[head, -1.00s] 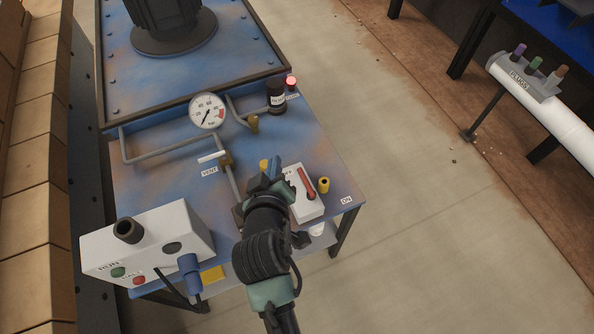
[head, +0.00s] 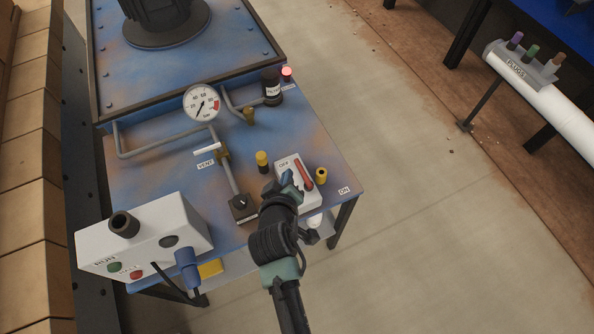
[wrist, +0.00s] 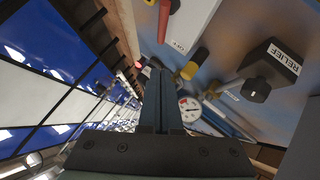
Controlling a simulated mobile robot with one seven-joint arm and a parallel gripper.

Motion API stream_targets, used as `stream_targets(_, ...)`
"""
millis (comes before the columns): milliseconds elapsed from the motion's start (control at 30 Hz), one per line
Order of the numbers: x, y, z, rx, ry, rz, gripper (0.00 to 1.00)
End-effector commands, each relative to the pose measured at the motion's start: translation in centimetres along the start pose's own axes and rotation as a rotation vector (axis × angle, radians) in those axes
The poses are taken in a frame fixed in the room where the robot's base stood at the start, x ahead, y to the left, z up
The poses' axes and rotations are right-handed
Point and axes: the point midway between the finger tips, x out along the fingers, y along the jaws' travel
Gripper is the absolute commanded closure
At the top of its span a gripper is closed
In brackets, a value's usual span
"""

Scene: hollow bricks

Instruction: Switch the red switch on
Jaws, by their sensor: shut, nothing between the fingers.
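The red switch (head: 303,172) is a red lever on a white box (head: 309,196) near the table's front right corner. The label "OFF" is on the box left of the lever's upper end, and a label "ON" (head: 344,190) lies on the table to the right. My gripper (head: 292,180) is shut and empty, just left of the lever over the box.
Yellow-topped posts (head: 262,160) and (head: 321,176) stand on either side of the switch box. A relief knob (head: 243,207), a gauge (head: 201,103) and pipes are to the left. A white control box (head: 145,240) stands at front left. Floor is free to the right.

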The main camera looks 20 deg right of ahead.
Motion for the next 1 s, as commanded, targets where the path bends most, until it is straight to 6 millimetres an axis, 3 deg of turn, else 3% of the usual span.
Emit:
stream_targets(267,4.8,0.0,0.1,0.001,-0.002,0.001,1.0)
stream_targets(433,6.6,0.0,1.9,0.001,-0.003,0.001,1.0)
stream_targets(1000,7.5,0.0,2.8,0.0,0.0,0.001,1.0)
